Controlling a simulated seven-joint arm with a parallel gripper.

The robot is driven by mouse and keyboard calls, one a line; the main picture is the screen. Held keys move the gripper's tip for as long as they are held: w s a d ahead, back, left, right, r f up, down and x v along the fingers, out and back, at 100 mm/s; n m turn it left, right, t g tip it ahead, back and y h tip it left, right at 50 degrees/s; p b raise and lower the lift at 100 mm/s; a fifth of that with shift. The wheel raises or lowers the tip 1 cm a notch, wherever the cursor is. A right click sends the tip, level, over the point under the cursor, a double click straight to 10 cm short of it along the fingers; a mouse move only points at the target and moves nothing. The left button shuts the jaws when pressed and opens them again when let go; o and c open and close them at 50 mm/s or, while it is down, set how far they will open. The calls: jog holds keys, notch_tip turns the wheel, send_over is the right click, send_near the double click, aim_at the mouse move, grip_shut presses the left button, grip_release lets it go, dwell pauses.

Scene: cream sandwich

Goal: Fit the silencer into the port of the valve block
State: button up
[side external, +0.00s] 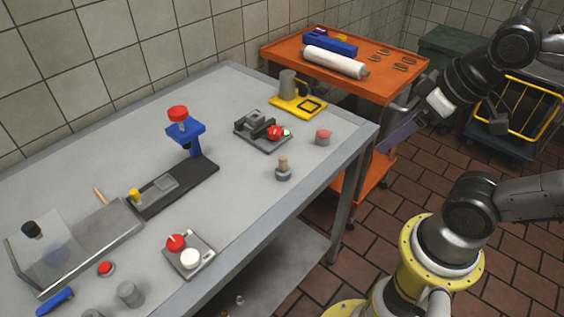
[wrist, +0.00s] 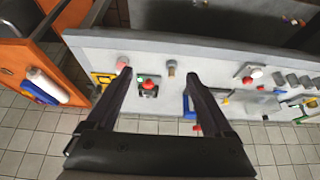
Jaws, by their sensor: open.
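The likely silencer, a small piece with a tan top and grey base (side external: 283,171), stands upright on the table near its right edge. It also shows in the wrist view (wrist: 171,69). The likely valve block, a dark grey assembly on a plate with a red knob and a bit of green (side external: 257,127), sits behind it; it shows between my fingers in the wrist view (wrist: 148,83). I cannot make out its port. My gripper (wrist: 155,78) is open and empty. In the side view its dark fingers (side external: 398,132) are off the table's right edge, apart from both parts.
A red-topped grey cylinder (side external: 322,138) stands near the table's right corner. A yellow fixture (side external: 298,103), a blue press on a black base (side external: 186,130) and a plate with red and white knobs (side external: 189,256) are on the table (side external: 235,205). An orange cart (side external: 388,62) stands behind.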

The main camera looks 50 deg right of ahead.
jog(key=c, duration=0.4)
dwell(0.3)
